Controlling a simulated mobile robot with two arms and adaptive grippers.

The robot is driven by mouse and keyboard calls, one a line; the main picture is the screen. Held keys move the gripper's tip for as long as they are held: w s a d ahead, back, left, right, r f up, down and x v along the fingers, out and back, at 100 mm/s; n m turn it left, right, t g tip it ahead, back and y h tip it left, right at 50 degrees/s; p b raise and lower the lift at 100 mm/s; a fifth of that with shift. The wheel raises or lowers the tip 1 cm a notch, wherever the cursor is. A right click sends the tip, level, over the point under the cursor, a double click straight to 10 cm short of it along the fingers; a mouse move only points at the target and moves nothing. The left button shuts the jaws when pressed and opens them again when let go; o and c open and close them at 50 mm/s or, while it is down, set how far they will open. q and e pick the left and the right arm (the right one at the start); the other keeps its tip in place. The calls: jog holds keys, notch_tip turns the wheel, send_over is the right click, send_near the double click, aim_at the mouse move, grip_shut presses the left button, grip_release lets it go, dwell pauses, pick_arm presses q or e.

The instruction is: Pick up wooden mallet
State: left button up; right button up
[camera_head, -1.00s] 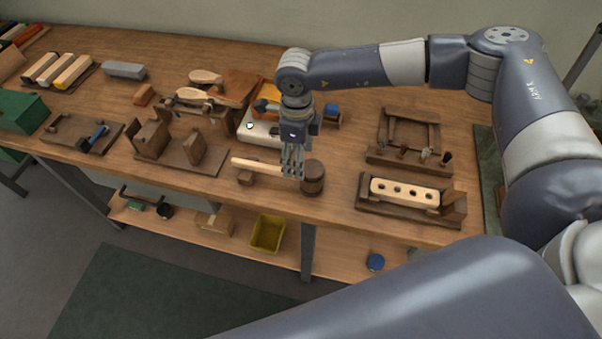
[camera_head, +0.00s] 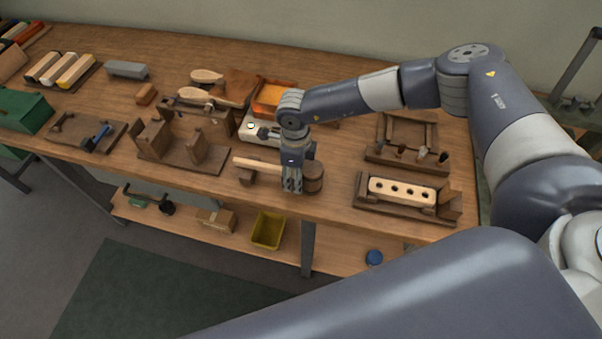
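The wooden mallet lies on the bench near its front edge, with a pale handle (camera_head: 256,163) pointing left and a dark round head (camera_head: 314,178) at its right end. My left gripper is not in view.
A wooden fixture with a pale drilled block (camera_head: 402,192) stands to the right. A wooden stand (camera_head: 172,150) is to the left. A white device with an orange top (camera_head: 270,98) sits behind the gripper. The bench between mallet and drilled block is clear.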

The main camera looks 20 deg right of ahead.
grip_shut()
jog(key=shift+r, duration=0.15)
